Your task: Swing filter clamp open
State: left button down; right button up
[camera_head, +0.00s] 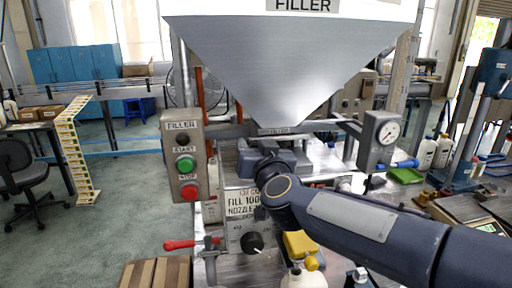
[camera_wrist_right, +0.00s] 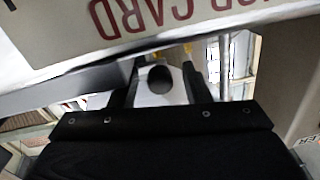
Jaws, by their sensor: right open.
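My right arm reaches in from the right in the head view, and its dark wrist end (camera_head: 268,160) is under the grey cone of the filler hopper (camera_head: 290,70). In the right wrist view my right gripper (camera_wrist_right: 161,72) is open, with its two dark fingers apart. A round black knob (camera_wrist_right: 160,79) on a pale part shows between the fingers; I cannot tell whether they touch it. I cannot make out the filter clamp for certain in either view; the wrist hides much of the area below the hopper. My left gripper is not in view.
A control box (camera_head: 183,155) with green and red buttons stands left of the hopper, and a pressure gauge (camera_head: 389,132) is at right. A red-handled valve (camera_head: 190,243) and a yellow-capped bottle (camera_head: 303,277) are below. A lettered card (camera_wrist_right: 180,20) crosses the top of the wrist view.

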grip_shut()
